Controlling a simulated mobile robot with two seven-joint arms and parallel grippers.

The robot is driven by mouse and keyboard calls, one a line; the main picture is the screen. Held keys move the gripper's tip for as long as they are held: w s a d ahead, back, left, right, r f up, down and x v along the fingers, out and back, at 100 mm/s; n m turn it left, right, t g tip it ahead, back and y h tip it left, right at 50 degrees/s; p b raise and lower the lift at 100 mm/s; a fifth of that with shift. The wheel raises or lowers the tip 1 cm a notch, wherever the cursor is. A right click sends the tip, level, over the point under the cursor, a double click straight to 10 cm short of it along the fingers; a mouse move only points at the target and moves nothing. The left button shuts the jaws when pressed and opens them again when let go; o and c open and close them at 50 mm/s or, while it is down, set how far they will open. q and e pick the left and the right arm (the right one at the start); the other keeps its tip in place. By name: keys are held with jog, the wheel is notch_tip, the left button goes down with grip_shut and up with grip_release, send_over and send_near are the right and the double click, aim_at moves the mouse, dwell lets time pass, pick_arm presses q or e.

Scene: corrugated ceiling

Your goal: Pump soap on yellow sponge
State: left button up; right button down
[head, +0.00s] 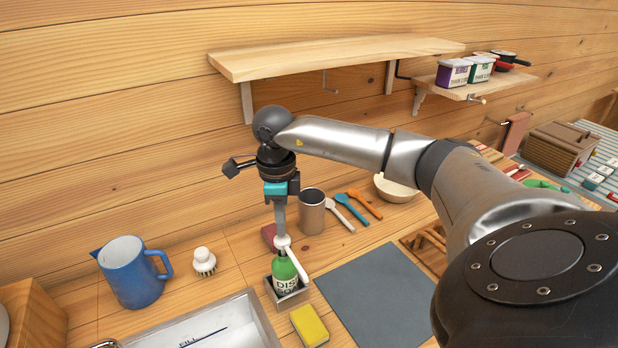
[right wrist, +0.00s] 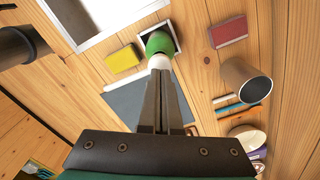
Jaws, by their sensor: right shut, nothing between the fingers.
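A green soap bottle (head: 285,274) with a white pump top (head: 283,242) stands in a small square holder (head: 292,299). The pump's white spout points down and to the front right. The yellow sponge (head: 309,326) lies on the counter in front of the bottle; it also shows in the right wrist view (right wrist: 122,59). My right gripper (head: 280,231) points down over the pump top, fingers shut and empty. In the right wrist view its fingertips (right wrist: 160,76) overlap the white pump top (right wrist: 158,62); they look to be at or touching it. My left gripper is not in view.
A sink (head: 240,312) lies left of the sponge and a grey mat (head: 375,295) right. A red block (right wrist: 229,32) and a metal cup (head: 312,212) stand behind the bottle. A blue pitcher (head: 132,277) and a brush (head: 204,262) are at left. A shelf (head: 330,54) hangs above.

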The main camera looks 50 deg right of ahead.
aim_at(282, 238)
jog(key=shift+f, duration=0.1)
dwell(0.6)
jog(key=shift+f+b, duration=1.3)
jog(key=shift+f, duration=0.35)
jog(key=shift+r, duration=0.2)
jog(key=shift+r+p, duration=1.3)
jog(key=shift+r, duration=0.3)
notch_tip(282, 238, up, 6)
jog(key=p, duration=0.4)
